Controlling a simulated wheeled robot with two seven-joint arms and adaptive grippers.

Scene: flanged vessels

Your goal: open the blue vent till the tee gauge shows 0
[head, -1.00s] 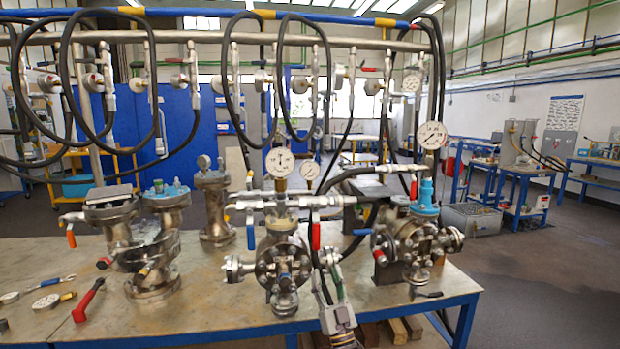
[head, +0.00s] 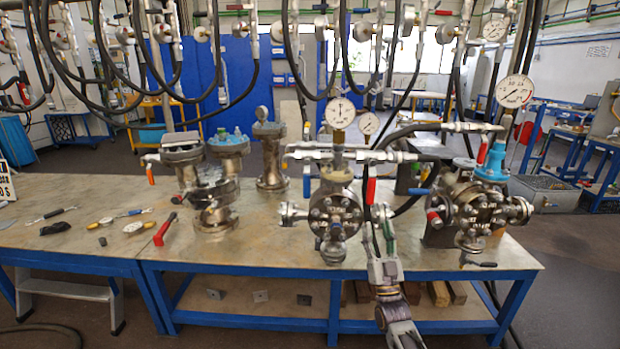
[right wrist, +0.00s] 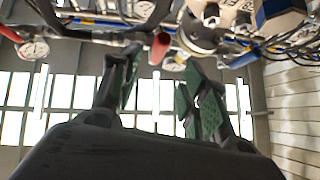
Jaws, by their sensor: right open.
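The tee gauge (head: 340,112) is a round white dial on top of the middle vessel (head: 335,215); its reading is too small to tell. A blue lever (head: 306,181) hangs down at the left end of the pipework under this gauge. Another blue lever (head: 419,191) lies level beside the right vessel; I cannot tell for sure which one is the vent. A red lever (head: 371,189) hangs at the right of the tee. My right gripper (head: 381,216) is open and empty, pointing up just below the red lever. The right wrist view shows its spread fingers (right wrist: 158,88). My left gripper is out of view.
The right vessel (head: 480,214) with a blue cap and a large gauge (head: 514,91) stands close to the right. Black hoses hang overhead from the rack. A red-handled tool (head: 164,230) lies on the table. The table front is mostly clear.

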